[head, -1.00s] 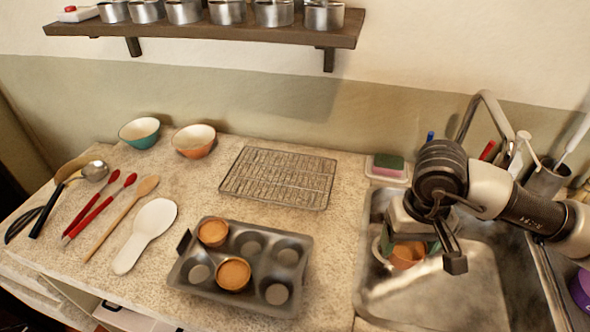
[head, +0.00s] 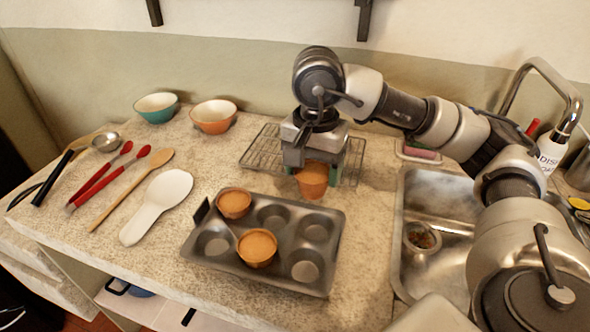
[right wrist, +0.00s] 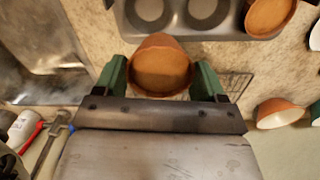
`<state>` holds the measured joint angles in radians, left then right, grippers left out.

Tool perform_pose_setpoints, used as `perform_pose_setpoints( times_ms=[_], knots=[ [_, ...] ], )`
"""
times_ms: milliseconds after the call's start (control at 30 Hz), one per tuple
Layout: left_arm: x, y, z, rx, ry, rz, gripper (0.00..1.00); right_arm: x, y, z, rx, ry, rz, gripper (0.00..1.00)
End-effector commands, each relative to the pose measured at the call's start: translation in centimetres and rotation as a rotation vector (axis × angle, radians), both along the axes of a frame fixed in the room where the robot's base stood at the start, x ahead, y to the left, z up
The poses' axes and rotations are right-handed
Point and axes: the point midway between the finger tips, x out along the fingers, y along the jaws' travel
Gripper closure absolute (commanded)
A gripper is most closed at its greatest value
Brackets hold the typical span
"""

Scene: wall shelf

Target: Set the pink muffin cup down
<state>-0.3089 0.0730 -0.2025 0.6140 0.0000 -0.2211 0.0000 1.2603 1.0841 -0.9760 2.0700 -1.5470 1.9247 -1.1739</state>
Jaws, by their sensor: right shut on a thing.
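My right gripper (head: 316,168) is shut on a pinkish-brown muffin cup (head: 311,183) with a brown top. It holds the cup upright, in front of the wire cooling rack (head: 263,150) and near the back edge of the dark muffin tin (head: 288,240). In the right wrist view the cup (right wrist: 160,68) sits between the two green fingers. I cannot tell its exact height above the counter. Two similar muffins stand in the tin, one at the back left (head: 234,203) and one at the front middle (head: 257,247). My left gripper is not in view.
A teal bowl (head: 156,107) and an orange bowl (head: 214,116) stand at the back. A white spoon rest (head: 160,200), a wooden spoon (head: 130,185) and red utensils (head: 112,175) lie left. The sink (head: 435,235) is at the right. Several tin wells are empty.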

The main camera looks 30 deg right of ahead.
Motion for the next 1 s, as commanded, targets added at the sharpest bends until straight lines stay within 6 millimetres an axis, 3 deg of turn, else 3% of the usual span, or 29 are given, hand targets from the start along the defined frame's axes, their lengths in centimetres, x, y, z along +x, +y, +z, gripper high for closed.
perform_pose_setpoints(
  times_ms=[33, 67, 267, 1000],
  knots=[
    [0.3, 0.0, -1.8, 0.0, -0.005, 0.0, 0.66, -0.2, -0.9, -0.8, 0.001, -0.006, -0.089, 0.52],
    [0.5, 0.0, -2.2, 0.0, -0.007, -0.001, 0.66, -0.4, -1.3, -0.7, 0.003, -0.006, -0.132, 0.52],
    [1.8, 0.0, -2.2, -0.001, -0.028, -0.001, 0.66, 0.0, -3.3, 0.3, 0.007, -0.005, -0.265, 0.52],
    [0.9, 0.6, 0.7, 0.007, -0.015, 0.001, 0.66, 11.7, -17.3, 0.4, 0.006, -0.004, -0.26, 0.52]
  ],
)
